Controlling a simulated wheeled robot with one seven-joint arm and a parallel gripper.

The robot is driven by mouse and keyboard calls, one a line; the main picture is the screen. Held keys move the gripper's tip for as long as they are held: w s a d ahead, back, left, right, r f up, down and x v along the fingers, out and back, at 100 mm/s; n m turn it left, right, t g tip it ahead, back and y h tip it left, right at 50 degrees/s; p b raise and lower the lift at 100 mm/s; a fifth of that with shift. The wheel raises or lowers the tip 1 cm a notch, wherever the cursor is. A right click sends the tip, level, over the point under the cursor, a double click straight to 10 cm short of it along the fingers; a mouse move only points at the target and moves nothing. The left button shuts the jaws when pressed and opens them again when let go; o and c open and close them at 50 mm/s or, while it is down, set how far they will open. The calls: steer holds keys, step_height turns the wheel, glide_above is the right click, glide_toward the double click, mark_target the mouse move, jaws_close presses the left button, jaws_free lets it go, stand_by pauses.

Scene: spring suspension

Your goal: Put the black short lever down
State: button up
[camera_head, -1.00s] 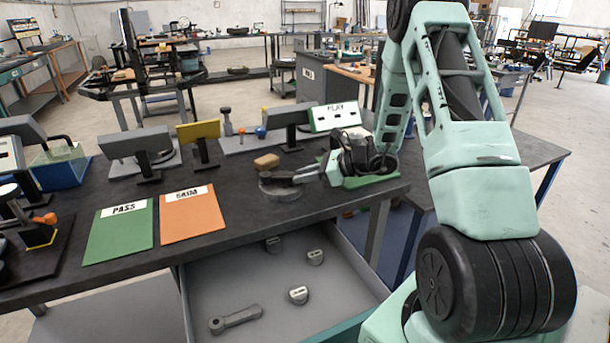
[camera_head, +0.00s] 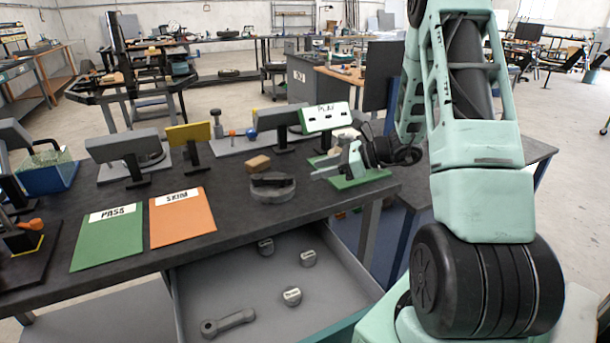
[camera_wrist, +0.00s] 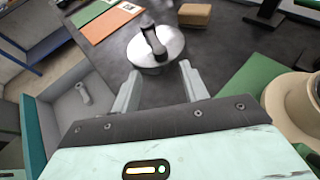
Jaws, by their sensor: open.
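The black short lever (camera_head: 271,180) lies on top of a round grey metal disc (camera_head: 272,193) on the dark workbench. In the wrist view the lever (camera_wrist: 154,42) rests across the disc (camera_wrist: 140,54), ahead of my fingertips. My gripper (camera_head: 335,173) is open and empty, to the right of the disc and apart from it. In the wrist view the two fingers (camera_wrist: 157,78) stand wide apart with bare bench between them.
A tan block (camera_head: 258,163) sits just behind the disc. Green PASS (camera_head: 106,240) and orange SKIM (camera_head: 183,218) mats lie to the left. An open drawer (camera_head: 238,284) below the bench holds a grey lever (camera_head: 228,322) and several small weights. A green mat (camera_head: 362,178) lies beneath my gripper.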

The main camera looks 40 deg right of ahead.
steer(key=v, duration=0.4)
steer(key=shift+s+d, duration=0.1)
steer(key=shift+s, duration=0.05)
steer(key=s+a+r+n+g, duration=0.1)
steer(key=s+a+n+g, duration=0.2)
steer(key=a+n+g, duration=0.75)
steer(key=s+a+r+n+g, duration=0.1)
steer(key=s+a+n, duration=0.3)
steer(key=a, duration=1.3)
steer(key=s+a+n+h, duration=0.3)
steer(key=s+a+n, duration=0.3)
steer(key=n, duration=0.5)
steer(key=s+a+r+n+h, duration=0.1)
steer(key=s+a+n+h, duration=0.3)
steer(key=s+a+n, duration=0.2)
steer(key=s+n, duration=0.2)
steer(key=n, duration=0.2)
steer(key=shift+a+r+n+t+h, duration=0.2)
steer(key=shift+a+n+t+h, duration=0.05)
steer(key=shift+n+t+h, duration=0.1)
